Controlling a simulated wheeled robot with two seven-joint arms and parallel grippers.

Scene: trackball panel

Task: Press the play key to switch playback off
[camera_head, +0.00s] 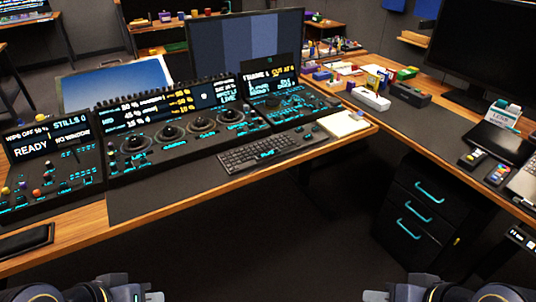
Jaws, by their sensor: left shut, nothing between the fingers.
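The trackball panel stands on the desk in three sections with lit cyan keys. Its middle section (181,125) has several ringed trackballs, its right section (290,103) a round dial, and its left section (50,160) coloured knobs. The labels are too small for me to pick out the play key or its state. My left gripper (150,297) is at the bottom edge, left of centre, partly cut off, shut and empty. My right gripper (376,296) is at the bottom edge, right of centre, and its fingers are mostly cut off. Both are in front of the desk, apart from the panel.
A keyboard (268,151) and a notepad (343,124) lie in front of the panel. A monitor (247,45) stands behind it. A drawer cabinet (425,207) is under the right side desk, which holds several small items. The floor before the desk is clear.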

